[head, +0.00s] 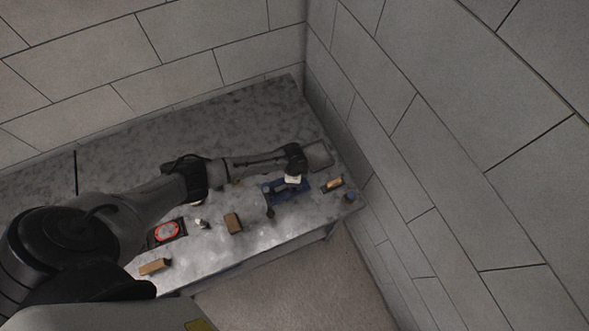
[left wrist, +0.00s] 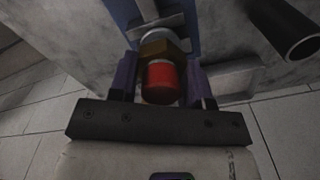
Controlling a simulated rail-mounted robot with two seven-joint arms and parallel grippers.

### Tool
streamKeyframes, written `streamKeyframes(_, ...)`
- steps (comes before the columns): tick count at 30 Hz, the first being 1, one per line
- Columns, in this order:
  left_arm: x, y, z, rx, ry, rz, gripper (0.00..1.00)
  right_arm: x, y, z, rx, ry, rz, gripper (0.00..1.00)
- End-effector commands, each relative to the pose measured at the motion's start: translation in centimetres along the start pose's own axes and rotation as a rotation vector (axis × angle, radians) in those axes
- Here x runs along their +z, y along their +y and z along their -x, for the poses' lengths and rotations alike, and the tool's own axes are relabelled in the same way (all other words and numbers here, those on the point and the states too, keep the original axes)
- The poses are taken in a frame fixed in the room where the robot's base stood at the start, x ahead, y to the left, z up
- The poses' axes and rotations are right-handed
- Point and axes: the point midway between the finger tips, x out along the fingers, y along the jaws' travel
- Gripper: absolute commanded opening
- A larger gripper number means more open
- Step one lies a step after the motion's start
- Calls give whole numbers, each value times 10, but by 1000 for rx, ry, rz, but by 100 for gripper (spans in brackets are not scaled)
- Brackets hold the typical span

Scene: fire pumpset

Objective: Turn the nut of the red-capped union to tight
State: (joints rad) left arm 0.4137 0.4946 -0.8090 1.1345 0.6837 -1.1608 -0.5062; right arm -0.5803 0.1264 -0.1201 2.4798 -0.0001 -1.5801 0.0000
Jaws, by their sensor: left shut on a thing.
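The red-capped union (left wrist: 162,80) shows in the left wrist view, its red cap facing the camera. A brass-coloured nut (left wrist: 160,49) sits behind the cap, with a pale metal fitting (left wrist: 158,36) beyond it. My left gripper (left wrist: 162,75) has one finger on each side of the union and is shut on it at the nut. My right gripper is not in view.
The grey bench (head: 262,235) ends close to the right wall. Nearby are a small yellow-topped block (head: 333,185), brown blocks (head: 233,222) and (head: 155,267), and a red round part (head: 166,231). A dark pipe end (left wrist: 300,46) juts in at upper right of the wrist view.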

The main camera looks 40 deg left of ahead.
Motion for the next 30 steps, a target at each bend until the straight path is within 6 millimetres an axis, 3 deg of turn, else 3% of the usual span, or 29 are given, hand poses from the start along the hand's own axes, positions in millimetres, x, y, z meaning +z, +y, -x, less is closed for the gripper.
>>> streamKeyframes(23, -1, 0, 1, -1, 2, -93, 21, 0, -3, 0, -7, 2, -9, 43)
streamKeyframes(24, -1, 0, 1, -1, 2, -93, 45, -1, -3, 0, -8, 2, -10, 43)
streamKeyframes(30, -1, 0, 1, -1, 2, -93, 64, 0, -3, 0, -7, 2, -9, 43)
